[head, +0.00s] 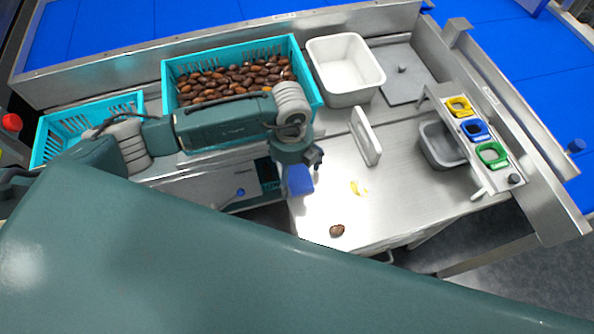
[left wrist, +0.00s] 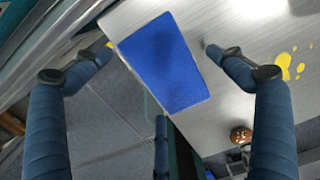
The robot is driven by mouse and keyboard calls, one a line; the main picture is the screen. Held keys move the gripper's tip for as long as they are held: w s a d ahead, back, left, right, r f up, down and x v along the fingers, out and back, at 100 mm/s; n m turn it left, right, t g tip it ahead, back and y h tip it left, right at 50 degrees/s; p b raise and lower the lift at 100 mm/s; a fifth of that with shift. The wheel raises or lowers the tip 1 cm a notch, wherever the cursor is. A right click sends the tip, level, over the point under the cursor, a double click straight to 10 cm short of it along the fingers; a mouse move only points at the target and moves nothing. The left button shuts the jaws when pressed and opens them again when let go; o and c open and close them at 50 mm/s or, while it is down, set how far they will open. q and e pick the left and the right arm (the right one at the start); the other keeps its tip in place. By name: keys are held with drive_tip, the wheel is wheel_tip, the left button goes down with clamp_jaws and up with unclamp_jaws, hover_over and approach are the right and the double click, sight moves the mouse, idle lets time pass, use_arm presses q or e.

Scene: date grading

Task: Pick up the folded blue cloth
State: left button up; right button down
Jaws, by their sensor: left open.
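The folded blue cloth (head: 299,181) lies flat at the left edge of the steel worktop in the head view, partly covered by my left gripper (head: 298,163). In the left wrist view the cloth (left wrist: 165,62) is a plain blue four-sided patch, and its lower left side reaches the worktop edge. My left gripper (left wrist: 157,47) is open, with one finger on each side of the cloth. Nothing shows between the fingers except the cloth beyond them; I cannot tell the exact height above it. My right gripper is not in view.
A brown date (head: 337,230) and a yellow spot (head: 358,188) are on the worktop (head: 400,200). A white upright board (head: 366,136), a white tub (head: 345,95) and a teal crate of dates (head: 304,75) stand behind. A grey bin (head: 435,150) is at right.

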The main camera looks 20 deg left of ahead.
sight(292, 173)
use_arm(q)
drive_tip(key=shift+c, duration=0.6)
drive_tip(key=c, duration=1)
drive_tip(key=shift+c, duration=0.2)
drive_tip(key=shift+r, duration=0.1)
wheel_tip(292, 173, up, 19)
drive_tip(key=b, duration=0.3)
drive_tip(key=shift+r, duration=0.45)
drive_tip(key=shift+o, duration=0.4)
drive_tip(key=shift+c, duration=0.4)
